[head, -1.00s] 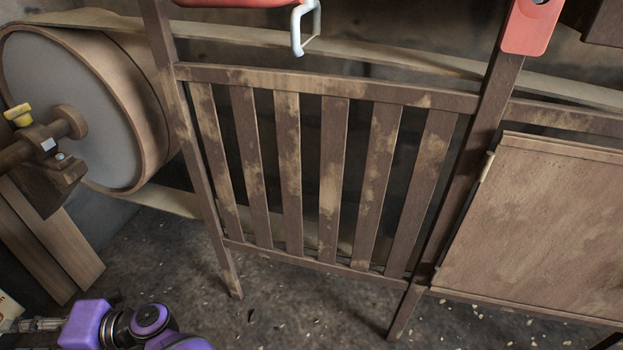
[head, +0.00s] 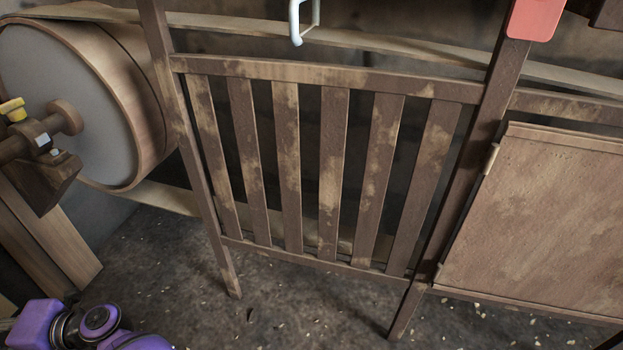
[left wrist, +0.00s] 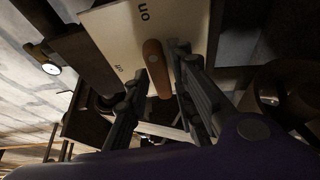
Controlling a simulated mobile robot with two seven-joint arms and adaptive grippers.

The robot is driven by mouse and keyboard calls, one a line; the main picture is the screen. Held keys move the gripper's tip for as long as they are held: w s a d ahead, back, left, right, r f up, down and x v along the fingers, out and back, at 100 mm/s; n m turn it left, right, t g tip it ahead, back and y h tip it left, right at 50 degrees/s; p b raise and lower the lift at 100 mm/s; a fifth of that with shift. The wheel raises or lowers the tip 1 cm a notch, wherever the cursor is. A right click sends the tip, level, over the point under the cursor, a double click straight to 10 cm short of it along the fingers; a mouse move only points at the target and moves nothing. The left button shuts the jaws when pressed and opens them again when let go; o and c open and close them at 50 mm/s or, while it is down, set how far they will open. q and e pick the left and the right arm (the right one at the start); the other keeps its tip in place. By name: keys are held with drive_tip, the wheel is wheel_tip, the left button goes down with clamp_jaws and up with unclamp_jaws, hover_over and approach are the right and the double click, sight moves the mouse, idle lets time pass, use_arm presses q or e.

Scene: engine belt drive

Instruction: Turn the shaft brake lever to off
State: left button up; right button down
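In the left wrist view, a short orange-brown lever (left wrist: 157,68) is pivoted on a cream plate (left wrist: 190,25). The plate has "on" printed near its top and a smaller, unclear mark at the lower left. My left gripper (left wrist: 161,62) is open, with one dark finger on each side of the lever. I cannot tell whether either finger touches it. In the head view only my purple left arm shows, at the bottom left; its gripper is out of that frame. The lever is not seen in the head view. My right gripper is in neither view.
A large belt wheel (head: 70,110) with a shaft and yellow-topped bearing (head: 13,108) stands at the left. A slatted wooden guard (head: 330,75) fills the middle. A wooden panel (head: 545,220) is at the right. The floor (head: 200,260) in front is bare but for chips.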

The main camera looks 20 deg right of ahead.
use_arm(q)
clamp_jaws()
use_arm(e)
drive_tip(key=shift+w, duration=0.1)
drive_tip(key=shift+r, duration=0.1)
use_arm(q)
drive_tip(key=shift+s+a+r+n+t+h+p, duration=0.15)
drive_tip(key=shift+n+t+h+p, duration=0.7)
drive_tip(key=shift+n+p, duration=1.8)
drive_tip(key=shift+s+a+r+n+t+h+p, duration=0.15)
drive_tip(key=shift+n+h+p, duration=1.45)
drive_tip(key=shift+p, duration=1.7)
drive_tip(key=shift+r+n+t+h+p, duration=0.25)
drive_tip(key=shift+n+t+h+p, duration=0.55)
drive_tip(key=shift+n+p, duration=1.95)
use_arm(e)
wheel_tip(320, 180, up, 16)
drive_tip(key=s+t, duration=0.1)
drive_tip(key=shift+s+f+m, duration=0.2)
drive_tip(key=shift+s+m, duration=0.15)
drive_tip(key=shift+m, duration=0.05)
use_arm(q)
drive_tip(key=shift+h+p, duration=0.25)
drive_tip(key=shift+p, duration=0.05)
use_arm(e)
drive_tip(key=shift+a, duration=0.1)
